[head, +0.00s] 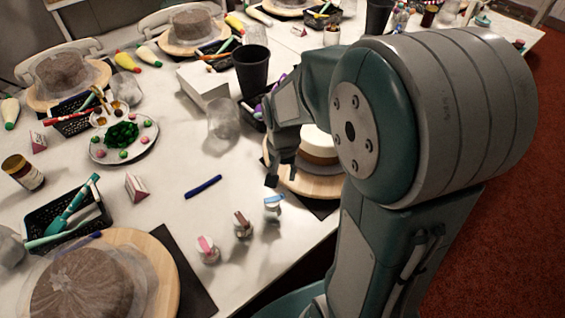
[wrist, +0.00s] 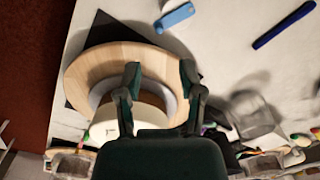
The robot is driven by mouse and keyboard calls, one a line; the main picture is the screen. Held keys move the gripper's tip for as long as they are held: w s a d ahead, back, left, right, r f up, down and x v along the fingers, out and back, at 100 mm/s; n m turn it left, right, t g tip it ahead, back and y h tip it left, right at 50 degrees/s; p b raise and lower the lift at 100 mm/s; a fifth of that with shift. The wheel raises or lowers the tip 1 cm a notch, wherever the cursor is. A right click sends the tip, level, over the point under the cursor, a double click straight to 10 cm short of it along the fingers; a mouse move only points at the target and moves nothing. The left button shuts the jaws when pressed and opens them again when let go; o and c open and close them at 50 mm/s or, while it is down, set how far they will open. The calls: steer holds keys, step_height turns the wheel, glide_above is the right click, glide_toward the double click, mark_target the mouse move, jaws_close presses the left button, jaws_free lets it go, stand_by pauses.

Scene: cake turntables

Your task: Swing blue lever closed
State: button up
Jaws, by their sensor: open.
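The blue lever (head: 273,200) sits on top of a small clear jar near the table's front edge, in front of my gripper. From above, the blue lever (wrist: 175,17) shows as a short light-blue bar at the top of the wrist view. I cannot tell how far it is swung. My gripper (head: 281,178) is open and empty, over the wooden turntable (head: 318,187) with a white-and-brown cake (head: 319,150). In the wrist view my gripper (wrist: 160,72) points towards the lever, with a clear gap between them.
Similar small jars with a brown lever (head: 242,220) and a pink lever (head: 206,244) stand left of the blue one. A dark blue pen (head: 203,187) lies behind them. A clear cup (head: 223,126) and black cup (head: 253,71) stand farther back. Table around the pen is bare.

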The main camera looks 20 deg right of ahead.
step_height(320, 180, up, 4)
steer(key=shift+f, duration=0.1)
stand_by(0.5)
steer(key=s+a+r+n+t, duration=0.4)
steer(key=s+r+n, duration=0.3)
steer(key=s+r, duration=0.4)
steer(key=shift+s+r+t, duration=0.35)
steer(key=shift+s+t, duration=0.25)
steer(key=shift+t, duration=0.1)
